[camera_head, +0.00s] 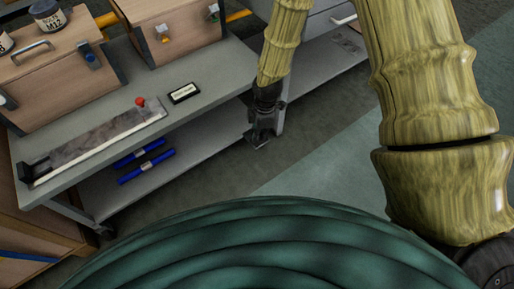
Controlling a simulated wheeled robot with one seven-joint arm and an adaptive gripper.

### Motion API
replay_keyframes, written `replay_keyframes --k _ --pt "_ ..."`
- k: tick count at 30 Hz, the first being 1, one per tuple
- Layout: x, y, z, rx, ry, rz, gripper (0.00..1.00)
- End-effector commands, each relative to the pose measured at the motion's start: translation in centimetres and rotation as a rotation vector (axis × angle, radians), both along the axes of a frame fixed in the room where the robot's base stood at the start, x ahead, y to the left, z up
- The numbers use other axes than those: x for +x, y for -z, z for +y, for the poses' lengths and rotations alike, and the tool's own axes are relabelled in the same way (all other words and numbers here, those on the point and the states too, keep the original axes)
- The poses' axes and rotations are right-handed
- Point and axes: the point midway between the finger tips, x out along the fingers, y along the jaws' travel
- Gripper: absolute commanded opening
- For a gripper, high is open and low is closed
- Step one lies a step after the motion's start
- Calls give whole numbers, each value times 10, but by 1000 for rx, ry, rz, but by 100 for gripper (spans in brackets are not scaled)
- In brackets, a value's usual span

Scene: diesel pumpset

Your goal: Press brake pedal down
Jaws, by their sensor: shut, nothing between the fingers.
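My gripper (261,138) is black and hangs pointing down at the end of my yellow-green arm. It is shut and empty, beside the right end of a grey bench. I cannot pick out a brake pedal for certain. A long mottled grey metal piece (95,142) lies on the bench top at left, with a dark block at its left end. A red ball knob (140,101) stands at its back right. My gripper is well to the right of this piece and touches nothing that I can see.
The grey bench (215,75) carries two wooden cases (170,32) with metal corners, a dark jar (48,15) and a small black-framed label (184,93). Blue bars (146,166) lie on its lower shelf. Open floor (325,150) lies right of the bench.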

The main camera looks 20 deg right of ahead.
Motion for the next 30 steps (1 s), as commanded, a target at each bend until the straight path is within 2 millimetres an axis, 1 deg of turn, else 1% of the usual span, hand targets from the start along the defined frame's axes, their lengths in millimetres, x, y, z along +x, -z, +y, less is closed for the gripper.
replay_keyframes --k 1,2,6,9,12,18,26,30 --pt "13 14 -1 -8 -52 -13 0" --pt "19 15 -1 -14 -86 -18 0" --pt "46 18 -5 -44 -234 -37 0" --pt "60 16 -8 -64 -315 -47 0" --pt "70 14 -10 -80 -373 -52 0" --pt "77 10 -12 -95 -420 -56 0" --pt "77 9 -12 -95 -420 -55 0" --pt "77 13 -12 -94 -420 -55 0"
